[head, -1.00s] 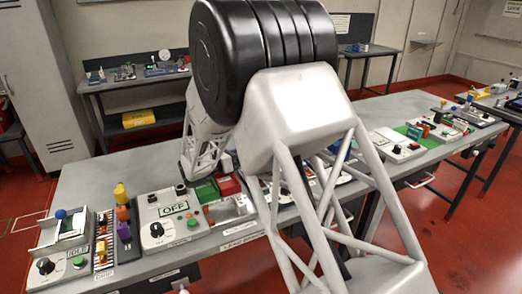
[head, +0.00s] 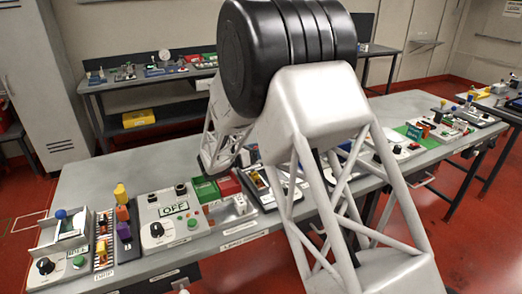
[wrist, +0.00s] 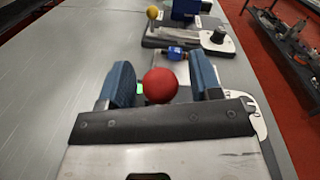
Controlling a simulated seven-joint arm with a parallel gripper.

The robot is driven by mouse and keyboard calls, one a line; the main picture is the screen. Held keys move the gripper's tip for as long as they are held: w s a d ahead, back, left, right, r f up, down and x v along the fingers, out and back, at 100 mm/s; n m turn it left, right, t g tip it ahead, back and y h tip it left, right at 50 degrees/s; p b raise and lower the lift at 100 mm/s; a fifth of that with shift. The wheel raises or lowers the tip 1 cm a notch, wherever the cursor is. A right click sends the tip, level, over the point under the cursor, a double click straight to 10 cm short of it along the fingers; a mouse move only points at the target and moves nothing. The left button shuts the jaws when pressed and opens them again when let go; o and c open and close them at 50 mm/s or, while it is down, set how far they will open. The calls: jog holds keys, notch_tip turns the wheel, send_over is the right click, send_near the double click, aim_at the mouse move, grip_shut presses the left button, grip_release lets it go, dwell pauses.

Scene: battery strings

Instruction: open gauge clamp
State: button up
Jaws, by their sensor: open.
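In the wrist view a red ball knob (wrist: 160,86) sits between the two blue fingers of my gripper (wrist: 162,76). The fingers are open, with a gap on both sides of the ball. What the ball is mounted on is mostly hidden by the gripper body. A pale plate edge (wrist: 262,122) shows at the right of the gripper. I cannot tell for sure whether the ball belongs to the gauge clamp. In the head view my arm hides the gripper and the ball.
The bench (wrist: 50,80) is bare on the left. In the head view an OFF-labelled box (head: 168,228) and green block (head: 205,191) stand left of my arm.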

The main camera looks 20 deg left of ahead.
jog(key=shift+w+d, duration=0.4)
jog(key=shift+w, duration=0.05)
grip_shut()
